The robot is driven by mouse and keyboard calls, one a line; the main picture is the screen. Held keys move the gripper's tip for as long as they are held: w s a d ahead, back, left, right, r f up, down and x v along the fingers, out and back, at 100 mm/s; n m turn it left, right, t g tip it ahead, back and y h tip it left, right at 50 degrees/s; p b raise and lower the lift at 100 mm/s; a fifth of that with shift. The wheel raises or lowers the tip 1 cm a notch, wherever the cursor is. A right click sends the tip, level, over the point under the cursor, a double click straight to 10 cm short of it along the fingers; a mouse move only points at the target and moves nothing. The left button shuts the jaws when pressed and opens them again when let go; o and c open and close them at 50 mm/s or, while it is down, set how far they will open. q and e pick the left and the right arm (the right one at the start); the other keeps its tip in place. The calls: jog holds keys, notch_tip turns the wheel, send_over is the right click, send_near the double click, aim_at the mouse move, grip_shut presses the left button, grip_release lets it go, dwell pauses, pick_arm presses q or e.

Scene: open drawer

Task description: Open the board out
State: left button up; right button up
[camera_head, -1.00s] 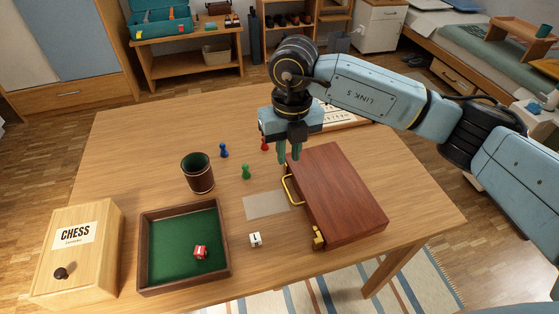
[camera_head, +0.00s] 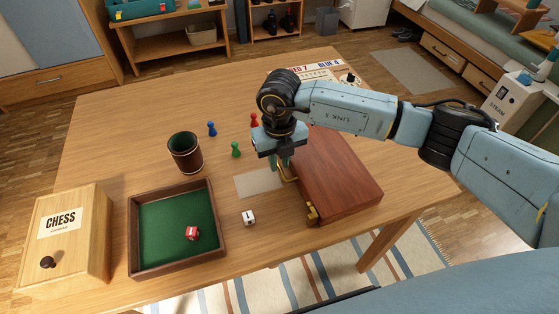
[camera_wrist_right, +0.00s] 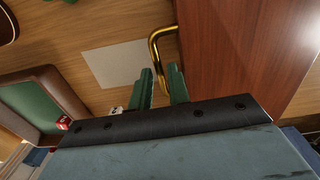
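The board (camera_head: 335,177) is a folded red-brown wooden case lying flat and shut on the table. A brass handle (camera_wrist_right: 155,45) and a brass latch (camera_head: 312,212) are on its left side. My right gripper (camera_head: 281,165) is low at that side, pointing down by the handle. In the right wrist view its green fingers (camera_wrist_right: 161,80) are apart, and part of the handle shows between them. I cannot tell whether they touch it. The arm hides the far end of the board in the head view. My left gripper is not in view.
Left of the board are a pale rectangle (camera_head: 259,184), a white die (camera_head: 249,218), a green-lined tray (camera_head: 142,238) with a red die (camera_head: 192,233), a dice cup (camera_head: 185,153), several pawns and a chess box (camera_head: 64,240). The table's right edge is close to the board.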

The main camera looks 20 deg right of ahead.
jog(key=shift+f, duration=0.1)
jog(key=shift+c, duration=0.5)
grip_shut()
